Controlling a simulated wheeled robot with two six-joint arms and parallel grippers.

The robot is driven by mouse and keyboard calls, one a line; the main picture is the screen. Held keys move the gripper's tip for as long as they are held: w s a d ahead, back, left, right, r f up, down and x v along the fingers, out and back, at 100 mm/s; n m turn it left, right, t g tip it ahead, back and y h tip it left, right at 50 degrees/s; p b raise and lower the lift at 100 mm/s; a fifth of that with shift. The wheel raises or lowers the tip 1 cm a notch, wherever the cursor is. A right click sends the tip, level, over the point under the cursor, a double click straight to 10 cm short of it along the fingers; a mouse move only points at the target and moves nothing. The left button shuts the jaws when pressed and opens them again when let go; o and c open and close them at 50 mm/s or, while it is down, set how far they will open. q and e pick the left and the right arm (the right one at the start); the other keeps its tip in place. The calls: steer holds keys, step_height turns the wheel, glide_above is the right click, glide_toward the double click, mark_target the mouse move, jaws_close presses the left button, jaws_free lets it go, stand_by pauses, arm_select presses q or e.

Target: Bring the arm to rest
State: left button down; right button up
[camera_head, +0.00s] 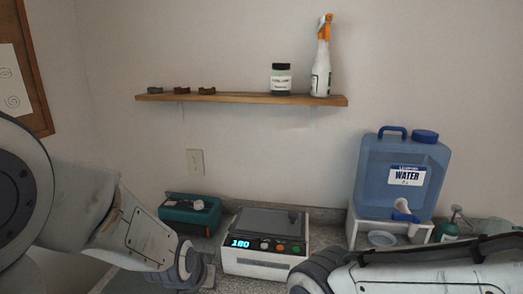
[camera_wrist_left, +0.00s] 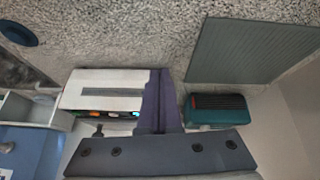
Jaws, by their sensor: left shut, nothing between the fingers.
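My left arm (camera_head: 125,225) comes in from the left in the head view, its wrist low over the counter, left of the white device. In the left wrist view, my left gripper (camera_wrist_left: 158,100) is shut, with its dark fingers together and nothing between them. The fingers overlap the edge of the white device in that picture; I cannot tell the height gap. My right arm (camera_head: 420,275) lies across the lower right of the head view. Its gripper is outside the picture.
The white device (camera_head: 262,262) with a lit display stands on the counter. A teal box (camera_head: 190,216) is behind my left wrist. A blue water container (camera_head: 400,170) sits on a white stand at right. A grey-green mat (camera_wrist_left: 252,48) lies on the speckled counter. A shelf (camera_head: 240,98) holds bottles.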

arm_select(q)
steer(key=s+a+f+g+y, duration=0.1)
steer(key=s+a+f+g, duration=0.15)
steer(key=s+a, duration=0.5)
steer(key=s+d+r+m+g, duration=0.1)
steer(key=s+d+r+m, duration=0.2)
steer(key=s+d, duration=0.4)
steer(key=s+d+r+m+g, duration=0.2)
steer(key=s+d+r+m, duration=0.1)
steer(key=s+d, duration=0.4)
steer(key=shift+d+r+h, duration=0.3)
steer(key=shift+h, duration=0.1)
steer(key=shift+g, duration=0.25)
